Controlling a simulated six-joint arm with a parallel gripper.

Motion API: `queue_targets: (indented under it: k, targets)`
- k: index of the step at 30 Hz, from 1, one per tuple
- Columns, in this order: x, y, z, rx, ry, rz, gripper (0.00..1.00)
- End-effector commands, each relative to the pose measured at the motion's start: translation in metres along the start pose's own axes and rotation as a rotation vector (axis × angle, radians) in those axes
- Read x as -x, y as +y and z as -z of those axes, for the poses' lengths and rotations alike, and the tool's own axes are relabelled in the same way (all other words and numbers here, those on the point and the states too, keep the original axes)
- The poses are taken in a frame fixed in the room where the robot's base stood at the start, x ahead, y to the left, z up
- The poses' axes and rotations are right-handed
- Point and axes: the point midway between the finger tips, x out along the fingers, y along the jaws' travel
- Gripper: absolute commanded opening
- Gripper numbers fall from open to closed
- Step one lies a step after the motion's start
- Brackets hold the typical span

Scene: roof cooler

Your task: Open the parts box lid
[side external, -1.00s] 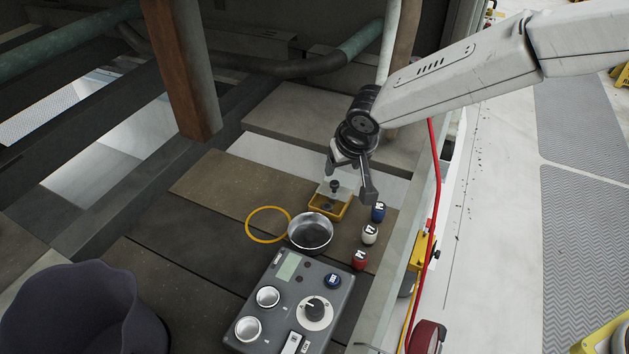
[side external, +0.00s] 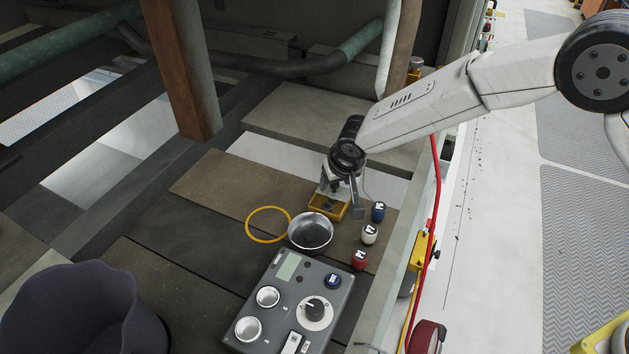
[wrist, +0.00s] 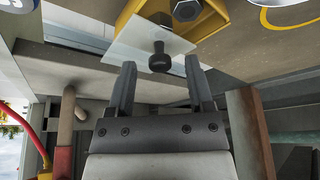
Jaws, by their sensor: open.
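The yellow parts box (side external: 318,212) stands on the brown boards behind a metal bowl, and its near part is open to view. A clear lid (wrist: 128,44) with a black knob (wrist: 160,57) sits off the box's far side, apparently raised or slid back; its exact tilt is hard to tell. A dark hex nut (wrist: 186,9) shows inside the box in the wrist view. My gripper (side external: 340,203) is open over the lid. In the wrist view its two fingers lie to either side of the knob, with a gap on each side.
The metal bowl (side external: 311,231) is just in front of the box, with a yellow ring (side external: 262,238) to its left. Blue (side external: 379,211), white (side external: 369,234) and red (side external: 359,258) small containers stand to the right. A grey control panel (side external: 315,280) is nearer.

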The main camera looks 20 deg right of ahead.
Motion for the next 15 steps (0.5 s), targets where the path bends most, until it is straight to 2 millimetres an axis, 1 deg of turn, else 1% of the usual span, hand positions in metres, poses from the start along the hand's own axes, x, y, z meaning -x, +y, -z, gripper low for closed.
queue_targets:
  k: [9,11,12,14,15]
  targets:
    - [-0.0017,0.0001,0.0002,0.0,0.001,0.0,0.67]
    - [-0.0016,0.0,0.0002,0.0,0.001,0.0,0.48]
    - [-0.0016,0.0,0.0002,0.0,0.001,0.0,0.35]
    - [-0.0015,0.0,0.0002,0.0,0.001,0.0,0.16]
    - [-0.0015,0.0,0.0002,0.0,0.001,0.0,0.03]
